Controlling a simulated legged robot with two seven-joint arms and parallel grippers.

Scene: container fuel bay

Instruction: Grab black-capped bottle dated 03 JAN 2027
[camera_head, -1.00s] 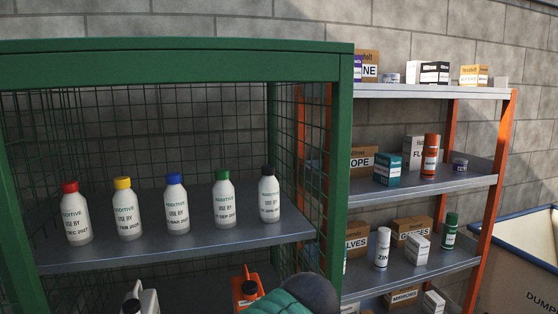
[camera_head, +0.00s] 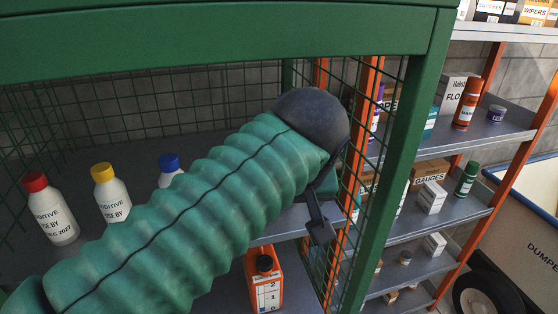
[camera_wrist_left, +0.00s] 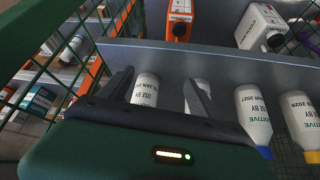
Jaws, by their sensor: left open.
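The white bottle (camera_wrist_left: 145,90) at the right end of the row shows upside down in the left wrist view, with a USE BY label; its cap is hidden behind my gripper body. My left gripper (camera_wrist_left: 158,82) is open, with one dark finger on each side of this bottle in that view. I cannot tell whether they touch it. In the head view my green sleeved arm hides this bottle and the green-capped one; a dark finger of my left gripper (camera_head: 321,228) shows near the cage's right side. My right gripper is not in view.
Red-capped (camera_head: 50,210), yellow-capped (camera_head: 111,193) and blue-capped (camera_head: 170,171) bottles stand left on the same shelf. Another bottle (camera_wrist_left: 198,94) is close beside the right finger in the wrist view. A green cage post (camera_head: 405,150) stands close right. An orange container (camera_head: 265,280) is below.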

